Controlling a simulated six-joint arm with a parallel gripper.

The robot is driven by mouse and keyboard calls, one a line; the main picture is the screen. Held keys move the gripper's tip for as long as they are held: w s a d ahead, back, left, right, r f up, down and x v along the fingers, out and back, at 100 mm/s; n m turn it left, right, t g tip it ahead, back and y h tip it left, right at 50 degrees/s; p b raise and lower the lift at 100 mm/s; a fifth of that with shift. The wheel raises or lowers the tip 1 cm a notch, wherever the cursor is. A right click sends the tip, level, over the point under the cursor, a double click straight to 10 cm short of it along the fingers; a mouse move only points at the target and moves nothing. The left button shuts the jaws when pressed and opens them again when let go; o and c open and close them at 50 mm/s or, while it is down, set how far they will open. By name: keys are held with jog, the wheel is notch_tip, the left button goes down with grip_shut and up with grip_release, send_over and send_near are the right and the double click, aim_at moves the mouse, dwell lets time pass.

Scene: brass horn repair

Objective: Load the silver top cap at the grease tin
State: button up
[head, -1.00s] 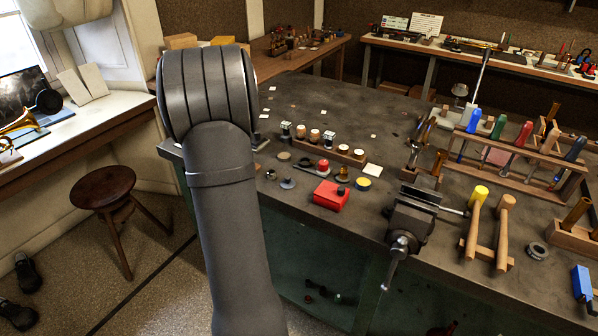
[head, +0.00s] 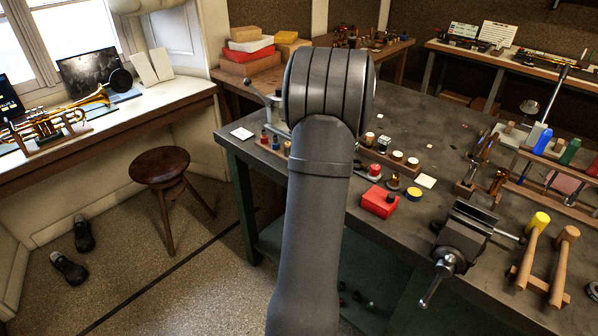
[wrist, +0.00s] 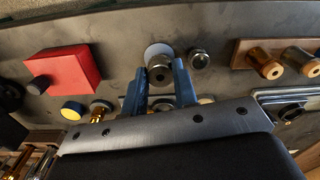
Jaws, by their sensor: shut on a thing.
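My gripper (wrist: 160,85) shows in the wrist view as two blue fingers. They are closed on a silver cap (wrist: 160,70), a short metal cylinder with a dark hole in its end. A pale round disc (wrist: 157,50) shows just behind the cap; I cannot tell whether they touch. In the head view my arm hides the gripper and the cap.
A red box with a black knob (wrist: 65,70) is left of the gripper; it also shows in the head view (head: 379,202). Another small silver piece (wrist: 199,58) is close on the right. A wooden holder (wrist: 248,55) carries copper-coloured pieces. The vise (head: 462,235) stands farther right.

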jog(key=s+d+r+m, duration=0.2)
jog(key=d+m, duration=0.1)
jog(key=d, duration=1)
jog(key=m, duration=0.2)
send_near(414, 192)
jog(key=shift+f, duration=2.6)
jog(key=shift+f, duration=0.55)
notch_tip(414, 192, up, 7)
